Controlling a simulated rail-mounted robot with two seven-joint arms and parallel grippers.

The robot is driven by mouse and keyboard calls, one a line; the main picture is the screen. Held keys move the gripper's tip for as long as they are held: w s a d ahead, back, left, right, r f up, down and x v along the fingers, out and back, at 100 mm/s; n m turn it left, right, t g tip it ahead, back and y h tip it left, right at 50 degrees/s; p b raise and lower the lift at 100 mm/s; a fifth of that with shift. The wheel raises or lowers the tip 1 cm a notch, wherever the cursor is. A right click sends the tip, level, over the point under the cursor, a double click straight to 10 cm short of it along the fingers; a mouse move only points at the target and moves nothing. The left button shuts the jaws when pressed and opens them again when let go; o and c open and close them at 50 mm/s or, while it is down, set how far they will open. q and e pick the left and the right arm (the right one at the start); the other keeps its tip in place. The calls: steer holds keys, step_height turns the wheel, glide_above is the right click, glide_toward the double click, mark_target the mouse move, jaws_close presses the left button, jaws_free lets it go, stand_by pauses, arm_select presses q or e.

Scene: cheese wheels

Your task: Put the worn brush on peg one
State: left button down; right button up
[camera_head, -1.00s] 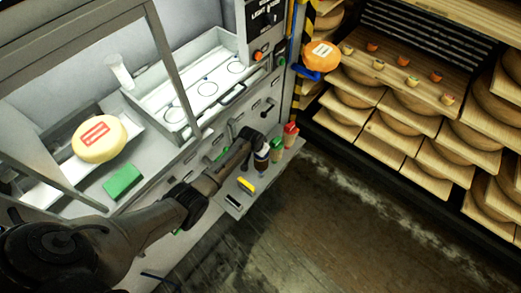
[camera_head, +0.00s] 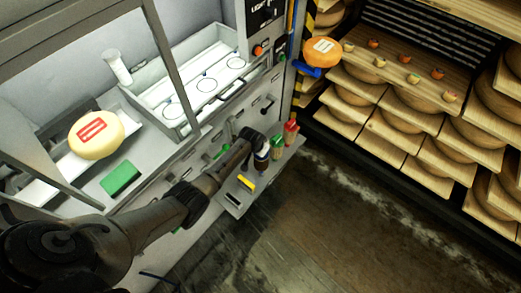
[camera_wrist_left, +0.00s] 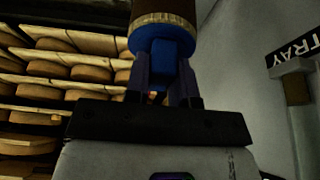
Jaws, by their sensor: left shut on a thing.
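My left gripper (camera_head: 257,141) is at the small shelf on the cabinet front, over a dark blue brush-like thing (camera_head: 261,157). In the left wrist view its fingers (camera_wrist_left: 166,92) are shut on a blue block (camera_wrist_left: 160,62). Above this block are a blue disc, a tan ring and a brown cylinder. I cannot tell if this is the worn brush. A green-and-white thing (camera_head: 277,148) and a red one (camera_head: 290,133) stand beside it. Dark fittings (camera_head: 268,103) sit on the cabinet front; I cannot tell which is peg one. My right gripper is out of view.
The grey shelf (camera_head: 232,207) holds a yellow block (camera_head: 246,183) and a black one (camera_head: 233,199). The cabinet holds a labelled cheese (camera_head: 96,136), a green block (camera_head: 121,178) and a white tray (camera_head: 150,108). Racks of cheese wheels (camera_head: 405,145) stand right; the floor between is clear.

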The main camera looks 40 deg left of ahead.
arm_select(q)
steer(key=shift+f+b, duration=0.5)
steer(key=shift+f, duration=0.2)
steer(key=shift+f+b, duration=0.45)
steer(key=shift+f, duration=0.15)
steer(key=shift+f+b, duration=0.5)
steer(key=shift+f, duration=0.2)
steer(key=c, duration=0.9)
jaws_free()
steer(key=shift+s+r+p, duration=0.15)
steer(key=shift+r+p, duration=0.25)
steer(key=shift+r, duration=0.15)
steer(key=shift+p+v, duration=2.3)
steer(key=shift+v, duration=4)
